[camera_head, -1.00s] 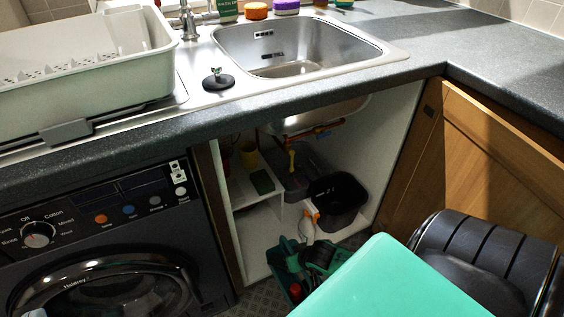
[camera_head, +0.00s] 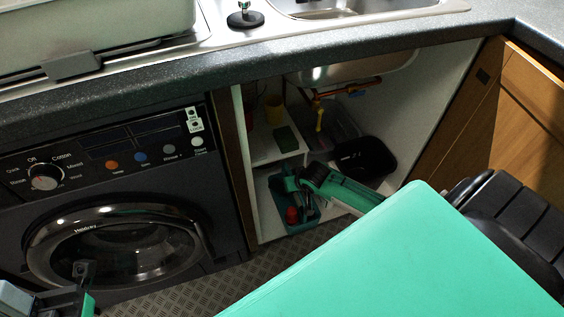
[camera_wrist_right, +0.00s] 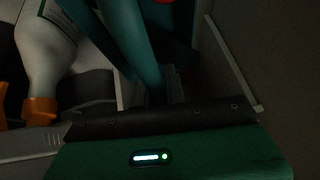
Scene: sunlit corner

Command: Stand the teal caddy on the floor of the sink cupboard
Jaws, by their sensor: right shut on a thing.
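The teal caddy (camera_head: 277,196) is inside the sink cupboard opening, low on its left side, with a red item (camera_head: 292,215) and other contents in it. My right gripper (camera_head: 301,181) is shut on the caddy's handle; the upright teal handle (camera_wrist_right: 132,40) fills the middle of the right wrist view. The cupboard's white floor (camera_head: 267,226) shows beside the caddy; I cannot tell whether the caddy touches it. My left gripper (camera_head: 84,285) is at the lower left in front of the washing machine, only partly in view; its jaw opening is unclear.
A black bin (camera_head: 366,160) stands behind my right forearm. Pipes (camera_head: 335,92) hang under the sink. A white bottle (camera_wrist_right: 45,50) with orange parts shows beside the handle in the right wrist view.

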